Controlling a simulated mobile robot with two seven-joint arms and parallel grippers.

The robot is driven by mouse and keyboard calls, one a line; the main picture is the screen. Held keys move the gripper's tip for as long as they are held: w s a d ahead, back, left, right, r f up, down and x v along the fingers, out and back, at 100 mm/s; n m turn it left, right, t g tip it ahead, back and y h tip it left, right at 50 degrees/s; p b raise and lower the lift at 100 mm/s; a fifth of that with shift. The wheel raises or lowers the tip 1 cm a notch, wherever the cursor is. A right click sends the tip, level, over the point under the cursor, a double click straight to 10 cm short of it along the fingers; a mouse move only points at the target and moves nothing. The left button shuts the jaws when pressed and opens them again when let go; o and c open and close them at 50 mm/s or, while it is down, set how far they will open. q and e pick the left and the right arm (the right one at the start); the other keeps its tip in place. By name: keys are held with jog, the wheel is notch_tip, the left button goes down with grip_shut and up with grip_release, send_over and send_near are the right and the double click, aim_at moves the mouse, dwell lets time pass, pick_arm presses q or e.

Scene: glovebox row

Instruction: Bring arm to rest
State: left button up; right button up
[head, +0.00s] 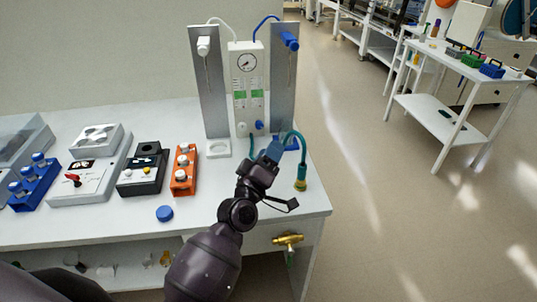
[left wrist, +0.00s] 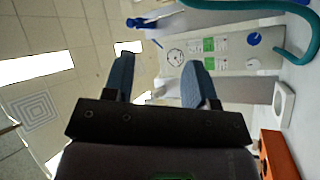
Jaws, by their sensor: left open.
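My left arm reaches up from the bottom of the head view over the white bench (head: 120,225). Its dark gripper (head: 273,151) has blue fingers and is near the bench's right part, in front of the gauge panel (head: 246,80). In the left wrist view the two fingers of the gripper (left wrist: 160,80) stand apart with nothing between them. The gauge panel shows sideways behind them. The green hose (head: 302,150) passes close to the fingers in the head view; I cannot tell whether they touch. My right gripper is not in view.
An orange block (head: 184,170), a black box (head: 143,168) and a blue rack (head: 34,182) stand on the bench. A blue cap (head: 165,213) lies near its front edge. A brass valve (head: 288,240) sticks out in front. Open floor (head: 370,200) lies to the right.

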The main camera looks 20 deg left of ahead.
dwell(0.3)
pick_arm(q)
jog(key=s+f+m+g+h, duration=0.2)
jog(key=s+f+m+g, duration=0.75)
jog(key=s+f, duration=0.4)
jog(key=s+a+f+m+g+y, duration=0.1)
jog(key=s+a+g+y, duration=0.2)
jog(key=s, duration=0.6)
jog(key=s+a+g+y, duration=0.1)
jog(key=s+a+g, duration=0.2)
jog(key=s+g, duration=0.5)
jog(key=w+f+t, duration=0.6)
jog(key=f+t, duration=0.4)
jog(key=shift+f+m+h, duration=0.2)
jog(key=shift+m+h, duration=0.1)
jog(key=shift+m, duration=0.15)
jog(key=shift+t, duration=0.25)
